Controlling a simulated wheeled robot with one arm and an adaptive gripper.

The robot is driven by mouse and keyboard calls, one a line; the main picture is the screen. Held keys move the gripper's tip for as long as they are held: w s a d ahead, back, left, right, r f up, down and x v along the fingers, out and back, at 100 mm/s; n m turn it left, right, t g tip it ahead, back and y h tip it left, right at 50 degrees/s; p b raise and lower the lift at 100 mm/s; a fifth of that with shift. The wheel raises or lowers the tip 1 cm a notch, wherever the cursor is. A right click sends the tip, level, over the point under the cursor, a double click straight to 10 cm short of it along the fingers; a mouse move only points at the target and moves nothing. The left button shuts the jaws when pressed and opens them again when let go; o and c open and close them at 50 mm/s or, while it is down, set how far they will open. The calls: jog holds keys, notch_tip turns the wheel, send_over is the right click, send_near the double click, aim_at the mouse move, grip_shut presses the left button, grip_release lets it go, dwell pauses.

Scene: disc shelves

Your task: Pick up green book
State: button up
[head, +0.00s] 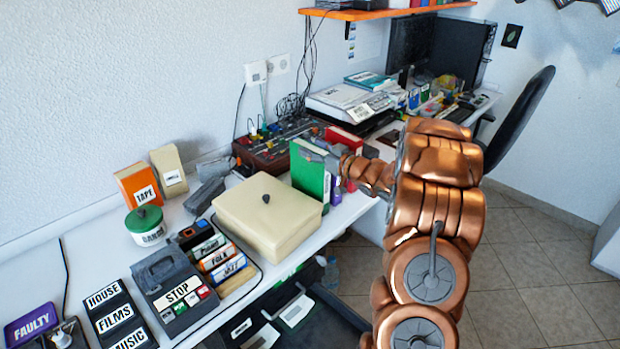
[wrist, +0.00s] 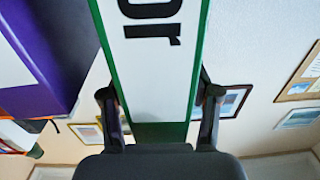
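The green book (head: 309,172) stands upright behind the cream lidded box, and the box hides its lower part. In the wrist view the green book (wrist: 150,60) shows a white label with dark letters. My gripper (head: 330,162) is at its upper right edge in the head view. In the wrist view my gripper's two fingers (wrist: 160,108) lie one on each side of the book, close against its faces. They look shut on it. Whether the book's lower end rests on the table is hidden.
The cream box (head: 267,215) stands just in front. A purple item (head: 336,192) is beside the book; a large purple one (wrist: 40,55) fills the wrist view's left. A red item (head: 343,139) is behind. The table's front edge is near, with a dark chair (head: 520,118) at far right.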

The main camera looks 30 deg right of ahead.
grip_shut()
jog(key=shift+r, duration=0.15)
dwell(0.6)
